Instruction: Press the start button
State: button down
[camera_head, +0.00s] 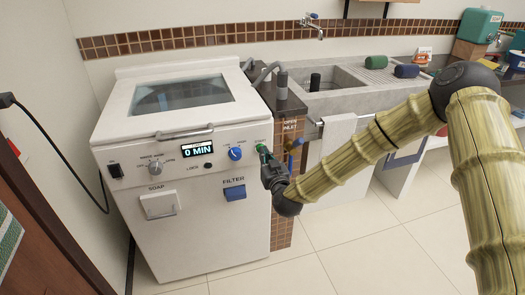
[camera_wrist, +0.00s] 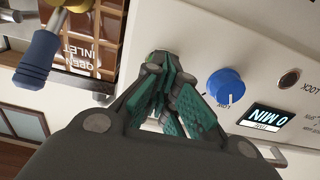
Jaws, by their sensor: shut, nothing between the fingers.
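The white washing machine (camera_head: 190,215) stands at the left with a control panel across its upper front. Its display (camera_head: 198,150) reads "0 MIN", and it also shows in the wrist view (camera_wrist: 267,120). My gripper (camera_head: 262,150) is shut and empty, its green-padded fingertips at the right end of the panel, right of the blue dial (camera_head: 235,153). In the wrist view the fingertips (camera_wrist: 163,58) are close to or against the panel face, beside the blue dial (camera_wrist: 226,86). The start button is not clearly seen; the fingers cover that spot. I cannot tell whether they touch it.
A grey dial (camera_head: 156,167), a black switch (camera_head: 116,170), a soap drawer (camera_head: 159,205) and a blue filter flap (camera_head: 234,192) are on the machine's front. A blue-handled inlet valve (camera_head: 295,145) is close to the right of my gripper. A stone sink (camera_head: 330,100) stands beyond. The tiled floor is clear.

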jog(key=shift+w+a, duration=0.2)
jog(key=shift+w, duration=0.5)
dwell(0.8)
jog(key=v, duration=0.7)
jog(key=shift+p, duration=0.4)
dwell(0.3)
dwell(0.5)
